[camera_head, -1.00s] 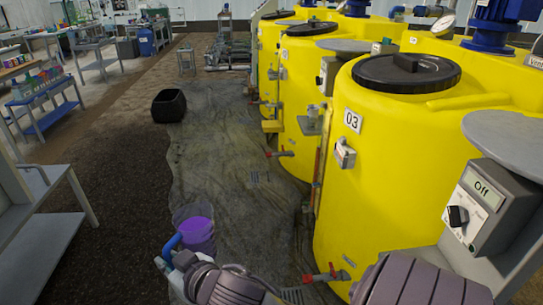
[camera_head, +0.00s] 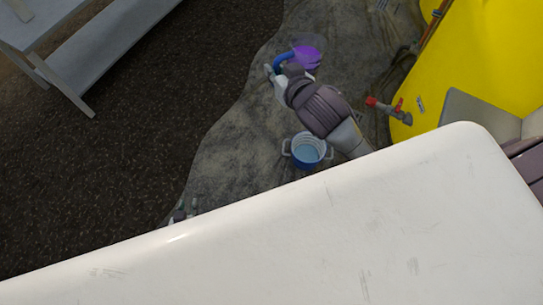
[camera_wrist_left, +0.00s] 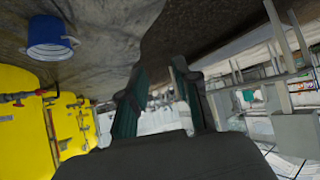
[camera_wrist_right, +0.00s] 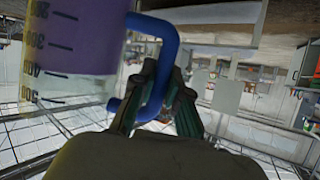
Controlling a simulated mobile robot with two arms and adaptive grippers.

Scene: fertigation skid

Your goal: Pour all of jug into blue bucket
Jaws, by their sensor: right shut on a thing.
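The jug (camera_head: 307,58) is clear with purple contents and a blue handle. It is in the upper middle of the head view and fills the upper left of the right wrist view (camera_wrist_right: 75,45), where its scale marks show. My right gripper (camera_head: 273,72) is shut on the jug's handle (camera_wrist_right: 160,75). The blue bucket (camera_head: 307,150) stands on the floor below the jug in the head view, beside my right arm. It also shows in the left wrist view (camera_wrist_left: 52,38). My left gripper (camera_head: 182,211) is mostly hidden; its fingers (camera_wrist_left: 158,90) are apart and empty.
A yellow tank (camera_head: 485,55) with a red-handled valve (camera_head: 390,108) stands to the right. A grey bench (camera_head: 95,45) is at the upper left. Dark gravel floor (camera_head: 120,170) lies open at left, with a grey sheet (camera_head: 235,150) beside it.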

